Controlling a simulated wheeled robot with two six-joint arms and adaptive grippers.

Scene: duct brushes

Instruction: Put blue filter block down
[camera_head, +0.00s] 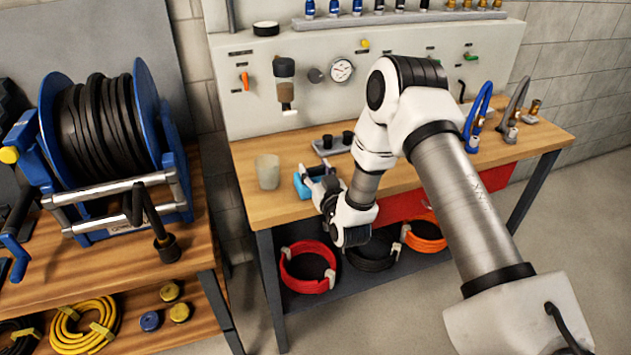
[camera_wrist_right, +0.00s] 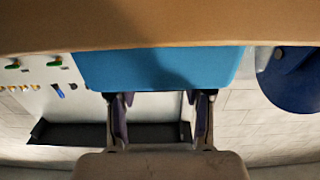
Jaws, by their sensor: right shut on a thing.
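The blue filter block (camera_head: 303,187) is at the left part of the wooden workbench top (camera_head: 405,183), near its front edge. My right gripper (camera_head: 318,184) is shut on the block and partly covers it in the head view. In the right wrist view the block (camera_wrist_right: 160,68) lies across the tips of my right gripper's two fingers (camera_wrist_right: 160,110), and its far side borders the brown wood (camera_wrist_right: 160,25). I cannot tell whether the block touches the wood. My left gripper is not in view.
A pale cup (camera_head: 267,171) stands left of the block. A small tray (camera_head: 333,146) with two black pieces stands behind it. A panel with a gauge (camera_head: 342,70) rises at the back. A blue hose reel (camera_head: 110,125) stands on the left bench.

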